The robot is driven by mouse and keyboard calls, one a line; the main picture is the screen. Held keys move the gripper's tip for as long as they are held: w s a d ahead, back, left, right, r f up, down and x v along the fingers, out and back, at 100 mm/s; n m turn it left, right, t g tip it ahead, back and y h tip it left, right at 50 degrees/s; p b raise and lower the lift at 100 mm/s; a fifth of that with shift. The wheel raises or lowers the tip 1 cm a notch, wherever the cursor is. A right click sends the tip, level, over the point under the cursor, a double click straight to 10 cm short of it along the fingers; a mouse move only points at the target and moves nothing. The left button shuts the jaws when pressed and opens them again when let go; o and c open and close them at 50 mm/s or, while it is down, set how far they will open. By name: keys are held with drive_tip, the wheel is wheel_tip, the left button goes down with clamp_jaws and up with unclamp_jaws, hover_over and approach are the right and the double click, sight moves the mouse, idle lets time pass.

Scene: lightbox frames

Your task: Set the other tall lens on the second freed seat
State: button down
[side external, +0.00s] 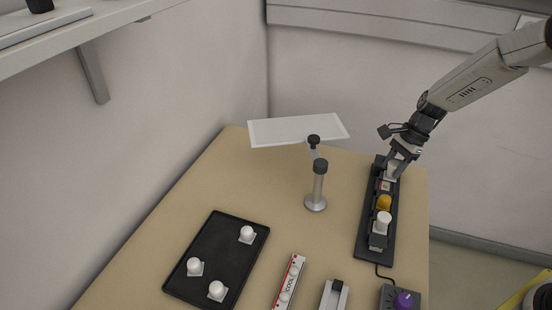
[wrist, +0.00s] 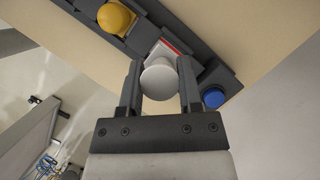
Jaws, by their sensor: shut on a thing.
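My gripper (side external: 397,163) is at the far end of a dark rail of seats (side external: 362,240). In the wrist view my gripper (wrist: 160,88) is shut on a white, round-topped lens (wrist: 159,78). The lens also shows low between the fingers in the side view (side external: 391,173). A square with a red edge (wrist: 166,48) shows just beyond the held lens; I cannot tell if the lens touches a seat. Along the rail are a yellow lens (side external: 384,202) and a white lens (side external: 383,220). The yellow one also shows in the wrist view (wrist: 115,17).
A black tray (side external: 212,236) holds three white lenses on square bases. A "COOL" strip box (side external: 288,283), a small holder (side external: 334,297) and a purple-knobbed control box (side external: 403,299) lie in front. A post lamp (side external: 318,188) with a white panel (side external: 298,130) stands left of the rail.

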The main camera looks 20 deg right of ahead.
sight(389, 175)
drive_tip(key=shift+w+f, duration=0.25)
drive_tip(key=shift+f, duration=1.6)
drive_tip(key=shift+c, duration=1.4)
unclamp_jaws()
drive_tip(key=shift+f, duration=0.1)
drive_tip(key=v, duration=1.2)
drive_tip(key=shift+s, duration=0.1)
